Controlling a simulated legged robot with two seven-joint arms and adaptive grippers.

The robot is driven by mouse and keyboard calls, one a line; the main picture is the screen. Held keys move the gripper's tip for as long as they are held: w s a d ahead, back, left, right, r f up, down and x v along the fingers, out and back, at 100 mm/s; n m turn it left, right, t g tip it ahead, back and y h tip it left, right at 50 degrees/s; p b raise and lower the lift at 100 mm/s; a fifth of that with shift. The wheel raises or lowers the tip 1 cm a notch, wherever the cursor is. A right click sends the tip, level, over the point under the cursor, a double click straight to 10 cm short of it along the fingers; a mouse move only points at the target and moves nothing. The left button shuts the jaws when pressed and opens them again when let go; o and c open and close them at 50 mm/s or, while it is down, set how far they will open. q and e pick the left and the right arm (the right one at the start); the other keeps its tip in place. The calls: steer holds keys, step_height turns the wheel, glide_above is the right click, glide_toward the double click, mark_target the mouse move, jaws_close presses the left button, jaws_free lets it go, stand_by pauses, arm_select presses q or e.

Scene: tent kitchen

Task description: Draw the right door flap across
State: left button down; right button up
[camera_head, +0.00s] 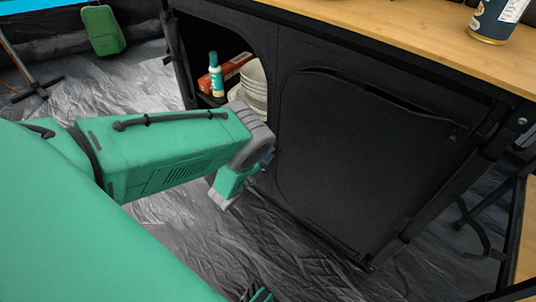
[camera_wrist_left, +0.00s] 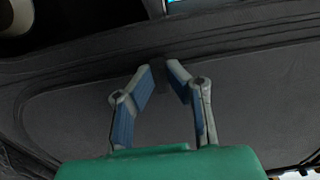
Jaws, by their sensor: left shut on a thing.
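The right door flap (camera_head: 370,165) is a black fabric panel on the front of the black cabinet. It spans most of the right opening, with a slit of a gap along its top edge. My left gripper (camera_wrist_left: 166,66) is at the flap's left side in the head view, where its fingers are mostly hidden behind my green wrist. In the left wrist view the two fingers close on a small dark piece of the flap (camera_wrist_left: 75,118), with grey fabric on both sides.
The left opening shows a teal-capped bottle (camera_head: 215,76), a red box (camera_head: 238,66) and a stack of pale bowls (camera_head: 254,85). A can (camera_head: 497,20) stands on the wooden top (camera_head: 420,35). Crumpled grey groundsheet (camera_head: 120,80) covers the floor.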

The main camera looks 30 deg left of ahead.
arm_select(q)
steer(key=shift+s+d+f, duration=0.2)
steer(key=shift+s+d, duration=0.05)
steer(key=shift+d, duration=0.15)
steer(key=c, duration=1.7)
jaws_free()
steer(key=shift+a+f, duration=0.1)
steer(key=shift+a, duration=0.2)
steer(key=shift+o, duration=0.5)
steer(key=shift+a, duration=0.3)
steer(key=s, duration=1.2)
steer(key=shift+a, duration=0.4)
steer(key=shift+w+a+f, duration=0.1)
steer(key=shift+a, duration=0.1)
